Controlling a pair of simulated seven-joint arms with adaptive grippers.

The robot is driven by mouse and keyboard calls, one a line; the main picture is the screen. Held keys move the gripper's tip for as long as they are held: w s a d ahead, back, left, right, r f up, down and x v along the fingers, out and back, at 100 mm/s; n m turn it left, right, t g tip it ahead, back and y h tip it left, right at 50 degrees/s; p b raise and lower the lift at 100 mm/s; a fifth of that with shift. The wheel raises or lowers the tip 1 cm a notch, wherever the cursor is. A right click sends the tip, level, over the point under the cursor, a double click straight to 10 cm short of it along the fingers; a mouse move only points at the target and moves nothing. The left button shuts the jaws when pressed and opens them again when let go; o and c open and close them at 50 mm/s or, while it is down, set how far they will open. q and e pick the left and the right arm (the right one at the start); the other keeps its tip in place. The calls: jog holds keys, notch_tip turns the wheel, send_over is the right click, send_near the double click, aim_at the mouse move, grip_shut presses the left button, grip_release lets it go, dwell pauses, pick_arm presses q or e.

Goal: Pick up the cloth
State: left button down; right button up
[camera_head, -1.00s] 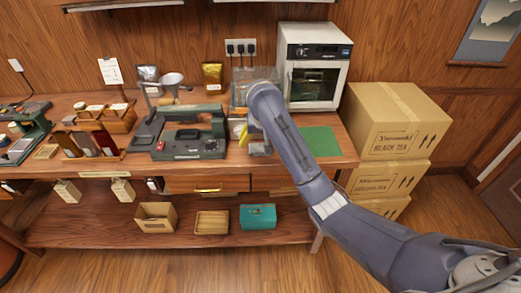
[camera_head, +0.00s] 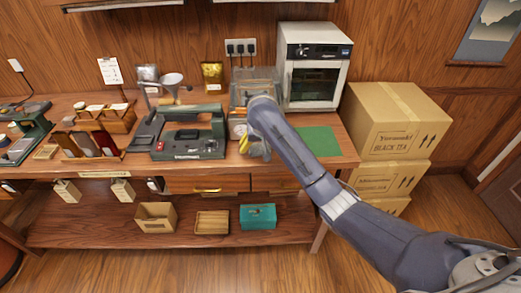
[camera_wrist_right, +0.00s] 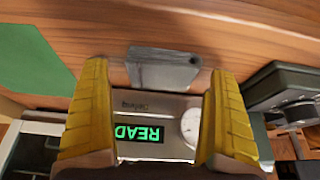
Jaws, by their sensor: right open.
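A small grey folded piece, which looks like the cloth, lies on the wooden bench near its front edge; it shows in the right wrist view (camera_wrist_right: 162,68). In the head view my right arm and gripper mostly hide that spot. My right gripper (camera_head: 253,147) is over the front of the bench, with yellow fingers. In the right wrist view the gripper (camera_wrist_right: 158,75) is open and empty, its fingers spread to either side of the grey piece, which appears beyond their tips. I cannot tell the height between them. My left gripper is not in view.
A grey-green machine (camera_head: 180,140) stands left of my gripper. A flat green mat (camera_head: 320,141) lies to the right, before a white oven (camera_head: 315,70). Cartons (camera_head: 395,120) are stacked beyond the bench.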

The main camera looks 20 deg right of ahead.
jog(key=shift+w+f, duration=0.2)
jog(key=shift+f, duration=0.3)
jog(key=shift+c, duration=0.2)
jog(key=c, duration=1)
